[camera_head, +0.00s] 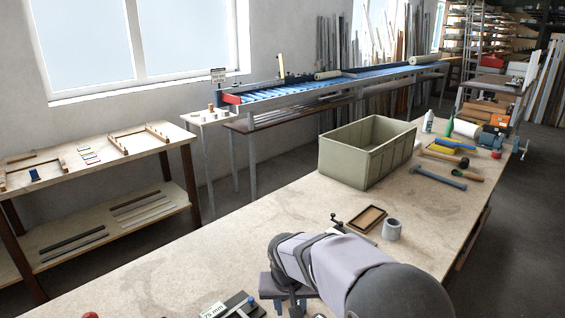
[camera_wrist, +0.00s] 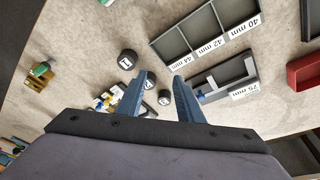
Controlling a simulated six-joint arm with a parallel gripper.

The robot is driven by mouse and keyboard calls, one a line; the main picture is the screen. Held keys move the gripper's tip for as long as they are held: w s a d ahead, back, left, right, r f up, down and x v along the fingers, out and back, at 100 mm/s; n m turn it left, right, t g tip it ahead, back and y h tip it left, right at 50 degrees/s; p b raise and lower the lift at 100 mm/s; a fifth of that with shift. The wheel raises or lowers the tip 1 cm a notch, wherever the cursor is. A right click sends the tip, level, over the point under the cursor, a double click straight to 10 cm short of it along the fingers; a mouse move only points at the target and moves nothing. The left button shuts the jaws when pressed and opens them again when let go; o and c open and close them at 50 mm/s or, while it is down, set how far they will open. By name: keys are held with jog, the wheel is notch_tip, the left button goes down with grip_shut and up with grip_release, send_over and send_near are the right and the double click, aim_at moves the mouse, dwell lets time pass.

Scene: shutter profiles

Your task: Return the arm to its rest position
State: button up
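My gripper (camera_wrist: 164,77) shows in the wrist view as two blue-grey fingers held apart. It is open, with nothing gripped between the fingertips. It hangs above the bench top, and a small black cylinder (camera_wrist: 165,97) shows beyond the gap, apart from the fingers as far as I can tell.
The wrist view shows a divided tray (camera_wrist: 183,50) labelled 40, 42 and 44 mm, a red bin (camera_wrist: 305,71) and a black cap (camera_wrist: 128,60).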

jog(key=shift+g, duration=0.8)
jog(key=s+d, duration=0.6)
jog(key=s, duration=0.1)
jog(key=s+d, duration=0.3)
jog(key=s, duration=0.1)
jog(key=shift+s+d+f, duration=0.25)
jog(key=shift+d+f, duration=0.05)
jog(key=shift+f, duration=0.1)
jog(key=s+d+f+g, duration=0.1)
jog(key=s+d+f, duration=0.1)
jog(key=s, duration=0.9)
jog(key=shift+d+y, duration=0.3)
jog(key=shift+d, duration=0.5)
